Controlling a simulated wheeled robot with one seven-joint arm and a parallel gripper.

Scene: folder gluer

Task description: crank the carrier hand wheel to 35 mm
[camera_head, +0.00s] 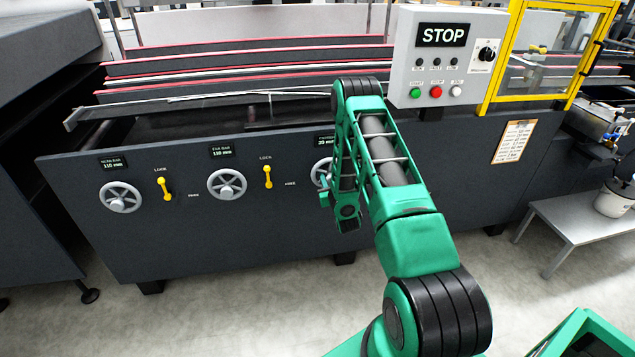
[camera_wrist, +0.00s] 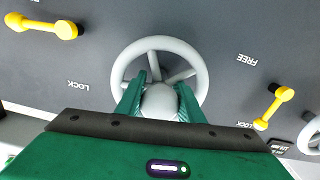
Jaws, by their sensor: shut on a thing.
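The carrier hand wheel (camera_head: 319,172) is the rightmost grey wheel on the machine's front panel, largely hidden by my arm. In the wrist view the grey wheel (camera_wrist: 200,62) shows its rim and spokes. My gripper (camera_wrist: 161,92) is shut on a rounded grey part of the wheel, with one green finger on each side of it. The rim stands beyond the fingertips. The small display (camera_head: 324,142) above the wheel is partly covered by my arm, and its number is too small to read surely.
Two other hand wheels (camera_head: 121,197) (camera_head: 227,184) are further left, both with displays reading 110 mm. Yellow levers (camera_head: 164,188) (camera_head: 267,176) stand between the wheels. Two yellow levers (camera_wrist: 42,25) (camera_wrist: 273,107) flank the held wheel in the wrist view. A STOP control box (camera_head: 445,60) is above right.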

